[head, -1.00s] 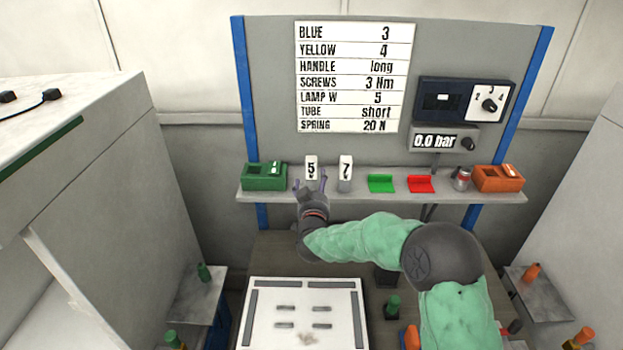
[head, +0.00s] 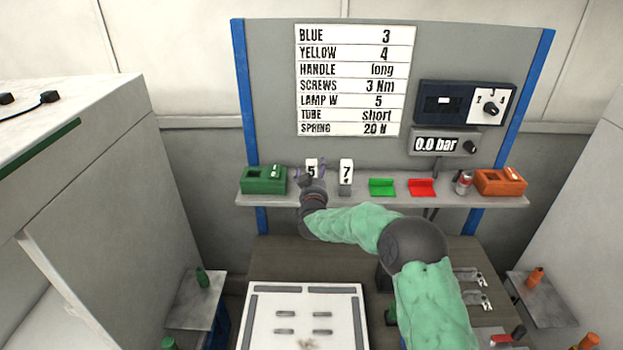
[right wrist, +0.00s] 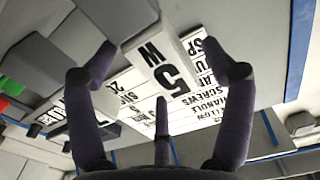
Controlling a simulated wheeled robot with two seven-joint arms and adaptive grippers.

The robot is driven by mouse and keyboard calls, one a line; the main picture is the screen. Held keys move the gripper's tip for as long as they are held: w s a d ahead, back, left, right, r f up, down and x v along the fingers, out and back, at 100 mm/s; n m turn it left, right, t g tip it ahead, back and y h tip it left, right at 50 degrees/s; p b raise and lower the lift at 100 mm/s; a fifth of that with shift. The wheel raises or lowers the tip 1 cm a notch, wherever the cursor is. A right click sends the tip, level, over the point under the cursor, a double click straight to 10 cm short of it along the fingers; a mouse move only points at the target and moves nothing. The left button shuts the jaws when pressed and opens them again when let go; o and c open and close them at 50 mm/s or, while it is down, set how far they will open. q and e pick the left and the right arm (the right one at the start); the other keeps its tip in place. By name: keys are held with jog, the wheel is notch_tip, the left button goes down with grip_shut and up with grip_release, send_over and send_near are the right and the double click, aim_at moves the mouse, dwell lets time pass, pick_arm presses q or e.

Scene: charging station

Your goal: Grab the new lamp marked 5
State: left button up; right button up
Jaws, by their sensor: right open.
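The lamp marked 5 (head: 311,165) is a white upright block on the grey shelf, left of a similar lamp marked 7 (head: 346,170). My right gripper (head: 311,178) is at the lamp marked 5, with purple fingers to its left and right. In the right wrist view the lamp marked 5 (right wrist: 163,68) shows "5 W" upside down between the spread fingers of the right gripper (right wrist: 160,62). The fingers are open, with visible gaps beside the lamp. The lamp's lower part is hidden by the gripper in the head view. My left gripper is not in view.
The shelf (head: 400,199) also holds a green box (head: 263,181) close left of the gripper, green (head: 382,187) and red (head: 421,187) holders, a small can (head: 464,183) and an orange box (head: 500,183). A sign board (head: 355,80) hangs behind. A white plate (head: 303,310) lies below.

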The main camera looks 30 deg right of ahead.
jog(key=shift+x, duration=1.05)
jog(key=c, duration=1.3)
jog(key=shift+r, duration=0.2)
